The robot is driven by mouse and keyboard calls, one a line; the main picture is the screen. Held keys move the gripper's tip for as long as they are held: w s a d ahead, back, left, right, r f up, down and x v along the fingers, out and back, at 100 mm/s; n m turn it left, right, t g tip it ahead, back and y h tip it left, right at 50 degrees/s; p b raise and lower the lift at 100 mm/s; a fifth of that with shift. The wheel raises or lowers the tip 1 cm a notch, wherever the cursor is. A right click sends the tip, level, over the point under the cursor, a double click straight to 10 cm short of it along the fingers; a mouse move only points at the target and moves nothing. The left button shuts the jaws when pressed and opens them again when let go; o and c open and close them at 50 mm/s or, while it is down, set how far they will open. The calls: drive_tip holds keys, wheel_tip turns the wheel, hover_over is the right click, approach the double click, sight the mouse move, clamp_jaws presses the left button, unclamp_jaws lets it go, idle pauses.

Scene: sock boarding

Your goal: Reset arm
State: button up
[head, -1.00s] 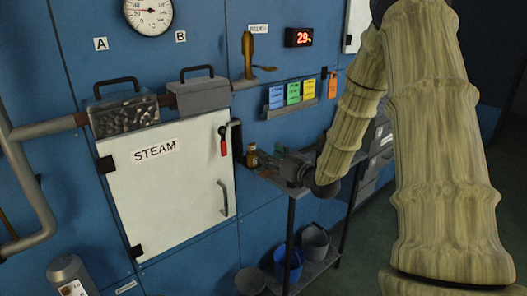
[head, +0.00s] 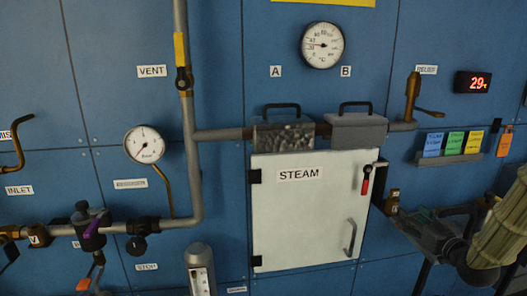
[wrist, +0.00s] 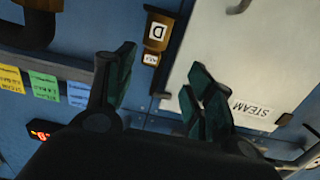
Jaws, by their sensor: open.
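My gripper (wrist: 160,95) is open and empty in the wrist view, its two dark green-black fingers spread apart. Behind them are the blue wall panel and the white STEAM door (wrist: 255,60), which appear upside down. In the head view my gripper (head: 415,222) is at the lower right, right of the STEAM door (head: 305,225), with my pale ribbed arm behind it at the right edge. Its fingertips are hard to make out there. I cannot tell from the head view how far it is from the wall.
A dial gauge (head: 322,45) sits above two handled boxes (head: 285,132) on a pipe. A red-handled lever (head: 366,180) is on the door's right side. A card rack (head: 450,158) hangs at the right. Pipes and a pressure gauge (head: 145,144) fill the left.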

drive_tip(key=s+a+f+g, duration=0.3)
drive_tip(key=s+a+f, duration=0.15)
drive_tip(key=f, duration=0.45)
drive_tip(key=s+a+f+m+g, duration=0.1)
drive_tip(key=s+a+f+g, duration=0.2)
drive_tip(key=a+f, duration=0.5)
drive_tip(key=s+a+f+g, duration=0.3)
drive_tip(key=s+f, duration=0.1)
drive_tip(key=f, duration=0.7)
drive_tip(key=s+a+f+g, duration=0.2)
drive_tip(key=s+a+f, duration=0.2)
drive_tip(key=s, duration=0.5)
drive_tip(key=s+a+f+g+p, duration=0.1)
drive_tip(key=s+a+f+g, duration=0.2)
drive_tip(key=s, duration=0.7)
drive_tip(key=s+a+f+g+h, duration=0.1)
drive_tip(key=s+a+f+g, duration=0.2)
drive_tip(key=s, duration=0.7)
wheel_tip(320, 180, down, 5)
drive_tip(key=a, duration=0.2)
drive_tip(key=shift+a+r, duration=0.2)
drive_tip(key=shift+a, duration=0.15)
